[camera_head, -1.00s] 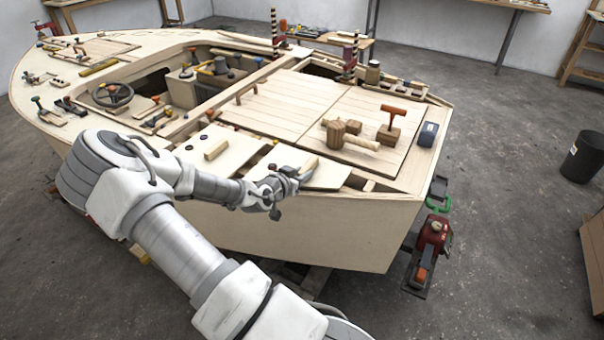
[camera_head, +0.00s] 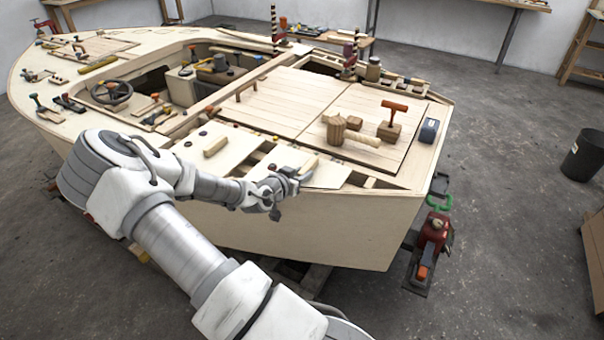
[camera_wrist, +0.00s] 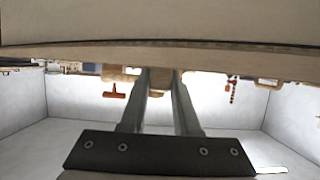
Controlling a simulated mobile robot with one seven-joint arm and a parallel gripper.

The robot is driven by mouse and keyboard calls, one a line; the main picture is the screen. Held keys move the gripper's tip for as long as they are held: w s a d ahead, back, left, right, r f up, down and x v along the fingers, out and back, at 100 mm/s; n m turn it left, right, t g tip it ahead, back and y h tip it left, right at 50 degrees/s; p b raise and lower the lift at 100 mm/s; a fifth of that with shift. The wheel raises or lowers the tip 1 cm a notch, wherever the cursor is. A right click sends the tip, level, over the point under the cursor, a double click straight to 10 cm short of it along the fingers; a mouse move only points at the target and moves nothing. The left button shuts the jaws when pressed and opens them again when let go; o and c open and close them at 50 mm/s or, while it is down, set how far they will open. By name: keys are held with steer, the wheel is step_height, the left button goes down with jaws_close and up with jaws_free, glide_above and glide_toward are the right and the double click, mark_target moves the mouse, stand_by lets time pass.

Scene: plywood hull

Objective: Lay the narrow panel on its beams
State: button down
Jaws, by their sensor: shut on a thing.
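The narrow panel (camera_head: 328,174) is a pale, flat wooden board with a block handle (camera_head: 309,165) on top. It is at the near side of the boat's deck, over the opening there. My gripper (camera_head: 292,173) reaches in from the left, shut on the handle. In the wrist view, my gripper (camera_wrist: 161,82) has both fingers against a small wooden piece, the handle. A broad wooden surface fills the top of that view. The beams are mostly hidden; a bit of framing shows in gaps beside the panel. I cannot tell whether the panel touches them.
Another pale panel with a block handle (camera_head: 215,146) lies to the left. A red tool (camera_head: 432,232) sits low beside the hull.

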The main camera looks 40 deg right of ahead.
steer(key=c, duration=0.6)
jaws_free()
steer(key=shift+o, duration=0.2)
steer(key=shift+a, duration=0.15)
steer(key=p+v, duration=0.4)
steer(key=v, duration=1.3)
